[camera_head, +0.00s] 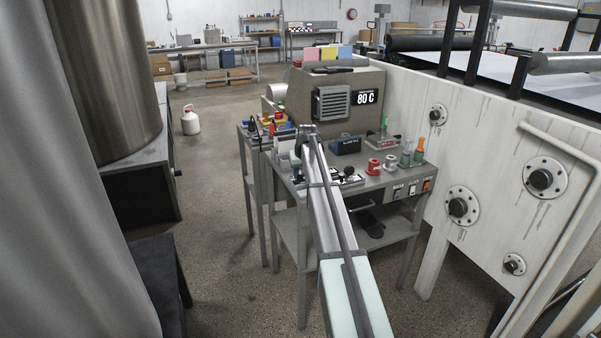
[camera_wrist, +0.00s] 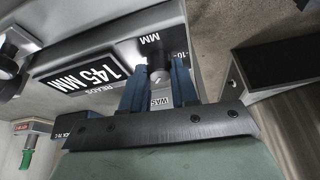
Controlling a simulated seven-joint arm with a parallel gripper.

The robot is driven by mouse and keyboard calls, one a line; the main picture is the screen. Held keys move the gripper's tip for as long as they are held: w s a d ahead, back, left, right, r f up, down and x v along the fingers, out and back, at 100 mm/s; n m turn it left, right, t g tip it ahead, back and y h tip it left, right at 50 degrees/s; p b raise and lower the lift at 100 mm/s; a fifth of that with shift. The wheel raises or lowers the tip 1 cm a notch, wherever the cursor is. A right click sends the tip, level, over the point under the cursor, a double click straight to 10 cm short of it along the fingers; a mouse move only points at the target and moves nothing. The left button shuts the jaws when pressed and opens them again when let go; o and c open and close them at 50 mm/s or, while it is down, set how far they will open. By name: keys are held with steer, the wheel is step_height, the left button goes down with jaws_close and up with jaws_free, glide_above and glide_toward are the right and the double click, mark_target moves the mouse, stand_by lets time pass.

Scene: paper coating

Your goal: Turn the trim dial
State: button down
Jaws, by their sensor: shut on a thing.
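In the head view my arm reaches over the grey work table (camera_head: 370,183), and the arm hides the dial there.
A dark round knob (camera_wrist: 8,66) sits left of the readout. In the head view, a machine with an 80 C display (camera_head: 366,98) stands behind.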

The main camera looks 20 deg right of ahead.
stand_by(0.4)
steer(key=c, duration=0.9)
jaws_free()
steer(key=v, duration=1.3)
steer(key=shift+s+r, duration=0.1)
steer(key=shift+r, duration=0.3)
